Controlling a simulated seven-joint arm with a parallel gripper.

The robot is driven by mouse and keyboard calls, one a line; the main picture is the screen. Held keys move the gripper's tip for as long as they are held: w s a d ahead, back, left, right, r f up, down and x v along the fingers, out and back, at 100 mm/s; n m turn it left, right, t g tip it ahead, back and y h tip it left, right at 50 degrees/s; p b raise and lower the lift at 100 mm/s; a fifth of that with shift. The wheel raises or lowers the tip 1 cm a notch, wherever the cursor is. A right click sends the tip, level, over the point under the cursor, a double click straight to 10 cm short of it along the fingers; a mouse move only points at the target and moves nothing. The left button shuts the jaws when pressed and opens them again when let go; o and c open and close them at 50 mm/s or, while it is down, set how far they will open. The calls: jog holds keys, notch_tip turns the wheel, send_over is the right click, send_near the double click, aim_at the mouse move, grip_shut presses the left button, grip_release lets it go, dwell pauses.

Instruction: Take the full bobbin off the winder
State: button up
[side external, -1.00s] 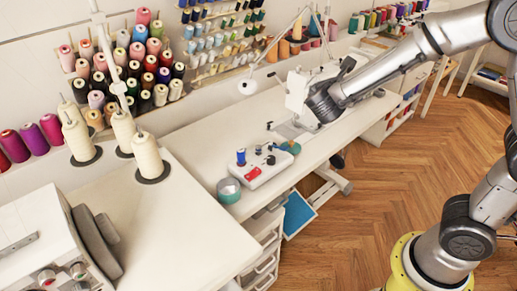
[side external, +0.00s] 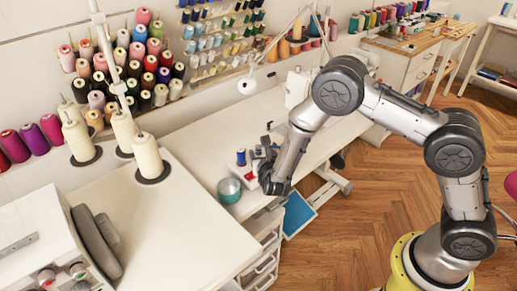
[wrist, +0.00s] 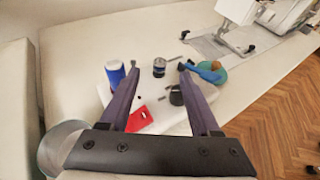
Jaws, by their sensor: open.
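The winder is a white box with a red block (wrist: 139,119) and a black knob (wrist: 176,96) on top; in the side view its base (side external: 249,181) is partly hidden by my arm. A small dark, round piece with a pale top (wrist: 159,67), apparently the bobbin, stands at the winder's far side in the wrist view. A blue thread spool (wrist: 115,74) stands to its left. My gripper (wrist: 158,73) is open and empty, its fingertips spread left and right of the bobbin in the picture. I cannot tell their height over it.
A round tin (side external: 229,190) stands left of the winder. A teal disc with a blue item (wrist: 212,71) lies to the right. The sewing machine (wrist: 242,14) is farther back. Thread cones (side external: 147,157) stand on the left table. The white table behind the winder is mostly clear.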

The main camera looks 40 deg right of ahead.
aim_at(259, 147)
jog(key=shift+x, duration=3.3)
jog(key=shift+s+f, duration=0.1)
jog(key=shift+f, duration=0.05)
grip_shut()
